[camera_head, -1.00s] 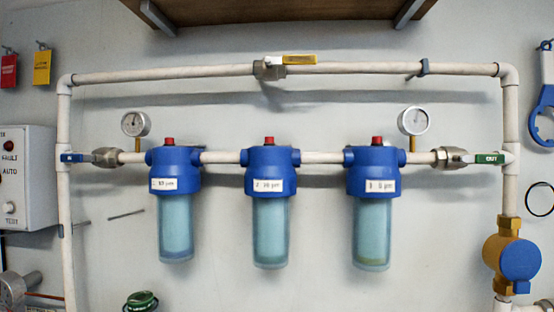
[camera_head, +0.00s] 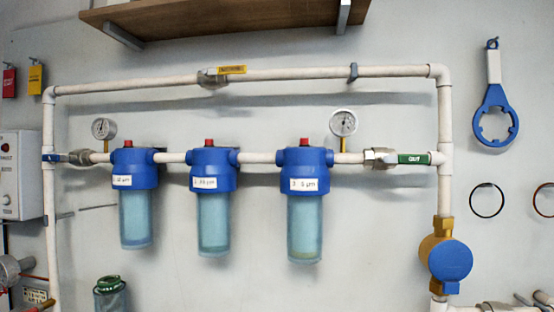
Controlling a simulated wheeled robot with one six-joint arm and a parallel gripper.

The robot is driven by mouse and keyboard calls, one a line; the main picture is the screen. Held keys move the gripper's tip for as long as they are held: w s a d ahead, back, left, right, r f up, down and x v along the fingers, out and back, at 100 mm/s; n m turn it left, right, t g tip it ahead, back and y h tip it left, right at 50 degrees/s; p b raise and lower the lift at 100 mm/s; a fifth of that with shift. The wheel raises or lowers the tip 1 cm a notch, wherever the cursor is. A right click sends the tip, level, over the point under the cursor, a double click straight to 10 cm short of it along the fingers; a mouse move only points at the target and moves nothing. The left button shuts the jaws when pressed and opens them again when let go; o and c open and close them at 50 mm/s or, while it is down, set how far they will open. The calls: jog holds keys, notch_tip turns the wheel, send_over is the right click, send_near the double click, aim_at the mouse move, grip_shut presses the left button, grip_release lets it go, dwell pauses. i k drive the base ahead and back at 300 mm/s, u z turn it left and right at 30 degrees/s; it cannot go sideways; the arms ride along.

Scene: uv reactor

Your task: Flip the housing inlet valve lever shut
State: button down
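The inlet valve (camera_head: 80,157) is a metal ball valve on the left end of the filter row. Its small blue lever (camera_head: 52,157) points left and lies along the horizontal pipe, by the left upright pipe. Any label on the lever is too small to read. Three blue filter housings with clear bowls hang in a row: the left one (camera_head: 135,168), the middle one (camera_head: 212,170) and the right one (camera_head: 303,170). My gripper is not in view.
The outlet valve's green OUT lever (camera_head: 413,159) lies along the pipe at right. The bypass valve's yellow lever (camera_head: 232,69) lies along the top pipe. A control box (camera_head: 20,172) stands left of the inlet. A wooden shelf (camera_head: 220,15) juts out above.

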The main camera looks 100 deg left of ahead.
aim_at(46, 158)
jog(key=u, duration=4.55)
jog(key=i, duration=0.4)
jog(key=k, duration=1.25)
jog(key=u, duration=0.65)
jog(key=i, duration=1.45)
jog(key=z, duration=0.6)
